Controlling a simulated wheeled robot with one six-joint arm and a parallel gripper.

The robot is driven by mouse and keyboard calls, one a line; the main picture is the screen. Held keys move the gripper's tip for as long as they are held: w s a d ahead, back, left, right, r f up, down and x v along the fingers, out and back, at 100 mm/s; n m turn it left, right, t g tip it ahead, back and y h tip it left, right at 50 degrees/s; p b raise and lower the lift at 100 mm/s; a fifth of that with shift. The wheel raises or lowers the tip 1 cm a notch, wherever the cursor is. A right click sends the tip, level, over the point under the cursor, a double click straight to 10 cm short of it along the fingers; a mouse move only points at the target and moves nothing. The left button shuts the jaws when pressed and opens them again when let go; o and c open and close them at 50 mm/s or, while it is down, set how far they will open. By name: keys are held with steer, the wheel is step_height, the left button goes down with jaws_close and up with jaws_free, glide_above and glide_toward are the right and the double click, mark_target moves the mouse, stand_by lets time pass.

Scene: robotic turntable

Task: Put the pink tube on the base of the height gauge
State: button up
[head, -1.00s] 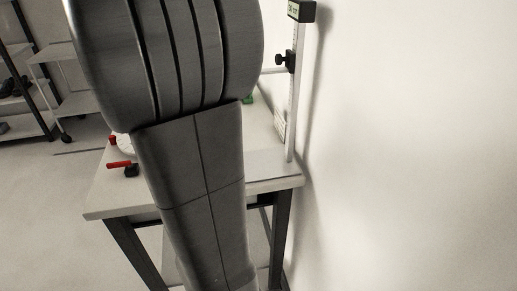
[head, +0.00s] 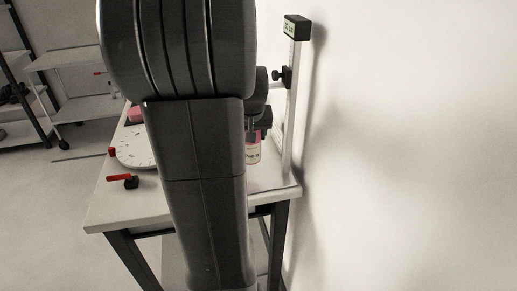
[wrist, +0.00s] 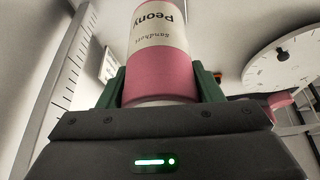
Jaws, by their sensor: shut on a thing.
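The pink tube (wrist: 163,60) has a cream label reading "Peony" and sits between the green fingers of my gripper (wrist: 160,88), which is shut on it. In the head view the tube (head: 253,153) shows upright just right of my arm, its upper part hidden by my gripper (head: 254,126). The height gauge (head: 288,110) stands against the wall at the table's right end, with its pale base (head: 272,183) low on the table. The tube appears over or beside this base; I cannot tell whether it touches. A graduated scale (wrist: 62,92) shows at left in the wrist view.
The round white dial of the turntable (head: 134,150) lies left of my arm, with a pink object (head: 136,114) behind it. A red-handled part (head: 123,180) sits near the table's front left. The wall (head: 410,140) closes off the right side. Shelves stand far left.

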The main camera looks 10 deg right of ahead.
mark_target(258, 152)
steer(key=shift+d+r, duration=0.1)
steer(key=shift+d, duration=0.95)
step_height(258, 152, down, 3)
steer(key=shift+r, duration=0.15)
step_height(258, 152, down, 4)
steer(key=shift+r+p, duration=0.1)
steer(key=shift+p, duration=0.3)
steer(key=shift+w+d+f, duration=0.1)
steer(key=shift+d+f, duration=0.15)
steer(key=shift+f, duration=0.1)
steer(key=shift+f, duration=0.1)
steer(key=shift+f, duration=0.15)
steer(key=o, duration=1.1)
